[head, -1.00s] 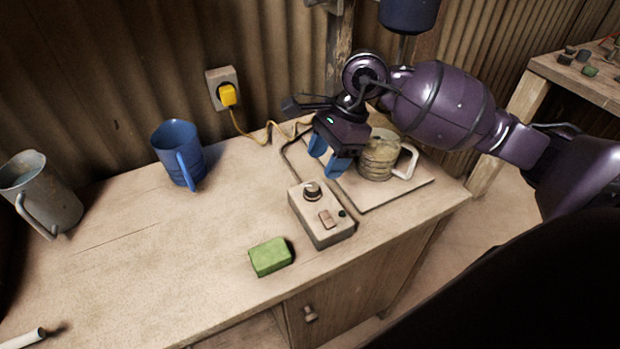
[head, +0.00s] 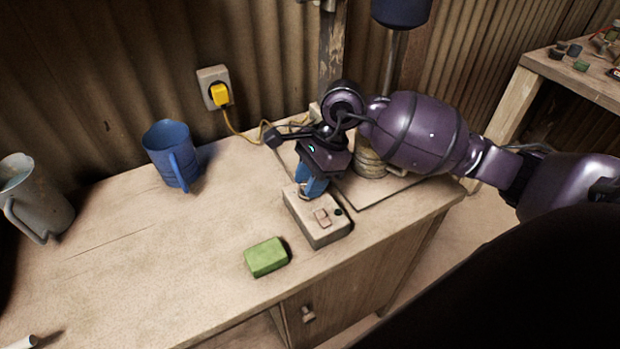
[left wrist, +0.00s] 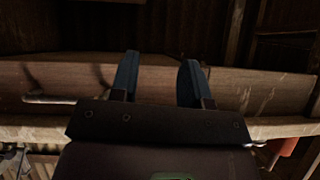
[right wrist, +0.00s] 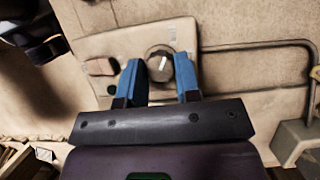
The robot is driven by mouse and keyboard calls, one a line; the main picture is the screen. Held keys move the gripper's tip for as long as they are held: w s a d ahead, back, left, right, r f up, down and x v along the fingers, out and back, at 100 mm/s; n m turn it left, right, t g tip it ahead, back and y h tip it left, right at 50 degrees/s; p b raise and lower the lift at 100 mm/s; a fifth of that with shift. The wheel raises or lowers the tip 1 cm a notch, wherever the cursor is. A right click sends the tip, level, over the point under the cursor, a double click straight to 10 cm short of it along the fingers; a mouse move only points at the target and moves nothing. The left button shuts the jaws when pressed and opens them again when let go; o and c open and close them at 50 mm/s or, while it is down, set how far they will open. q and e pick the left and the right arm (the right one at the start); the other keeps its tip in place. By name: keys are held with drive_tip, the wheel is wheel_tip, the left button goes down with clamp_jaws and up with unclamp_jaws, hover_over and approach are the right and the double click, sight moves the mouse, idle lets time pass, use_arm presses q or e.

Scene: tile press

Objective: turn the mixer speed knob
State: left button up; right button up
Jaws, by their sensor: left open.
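The mixer speed knob (right wrist: 160,65) is dark and round with a white pointer line. It is on the beige control box (head: 328,232), which also has a reddish switch (head: 322,217) and a small dark button (head: 338,212). My right gripper (head: 311,190) is down over the knob end of the box. My left gripper (left wrist: 157,75) is open and empty, and shows only in the left wrist view.
A green block (head: 265,257) lies in front of the box. A blue mug (head: 170,155) and a grey jug (head: 35,200) stand to the left. A mixing container (head: 370,163) is partly hidden behind my right arm. A yellow plug (head: 220,95) is in the wall socket.

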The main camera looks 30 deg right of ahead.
drive_tip(key=c, duration=0.3)
